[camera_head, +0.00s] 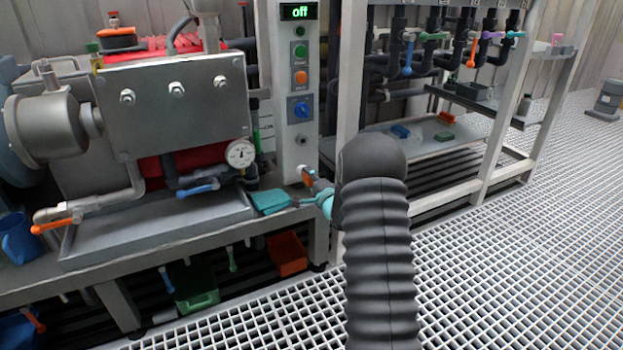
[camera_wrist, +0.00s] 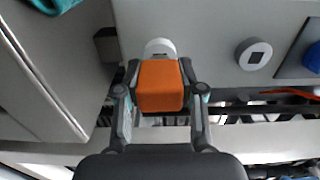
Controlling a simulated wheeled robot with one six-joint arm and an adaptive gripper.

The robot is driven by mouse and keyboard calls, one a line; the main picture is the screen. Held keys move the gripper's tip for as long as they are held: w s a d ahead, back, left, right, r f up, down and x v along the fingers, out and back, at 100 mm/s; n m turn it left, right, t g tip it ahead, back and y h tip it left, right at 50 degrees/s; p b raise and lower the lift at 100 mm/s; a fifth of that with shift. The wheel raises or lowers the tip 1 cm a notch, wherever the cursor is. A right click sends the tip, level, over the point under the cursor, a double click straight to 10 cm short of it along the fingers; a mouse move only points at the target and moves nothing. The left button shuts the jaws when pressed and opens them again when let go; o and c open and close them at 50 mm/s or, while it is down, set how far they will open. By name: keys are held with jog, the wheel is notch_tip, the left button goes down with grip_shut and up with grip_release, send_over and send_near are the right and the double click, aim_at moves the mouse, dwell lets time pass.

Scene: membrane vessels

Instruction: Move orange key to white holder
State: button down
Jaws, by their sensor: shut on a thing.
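The orange key (camera_wrist: 160,88) is a blocky orange piece held between the two fingers of my gripper (camera_wrist: 159,82) in the wrist view. A white round holder (camera_wrist: 159,46) shows just beyond the key, in line with it, on the pale panel. Whether the key sits in the holder or only in front of it I cannot tell. In the head view my gripper (camera_head: 318,187) is at the lower part of the control column, partly hidden by my arm. A bit of the orange key (camera_head: 308,179) shows there beside the white holder (camera_head: 301,169).
Grating floor is open at right.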

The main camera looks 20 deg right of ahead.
jog(key=shift+w, duration=0.55)
jog(key=c, duration=0.6)
grip_release()
jog(key=shift+c, duration=0.2)
jog(key=s, duration=1.2)
jog(key=shift+d, duration=0.15)
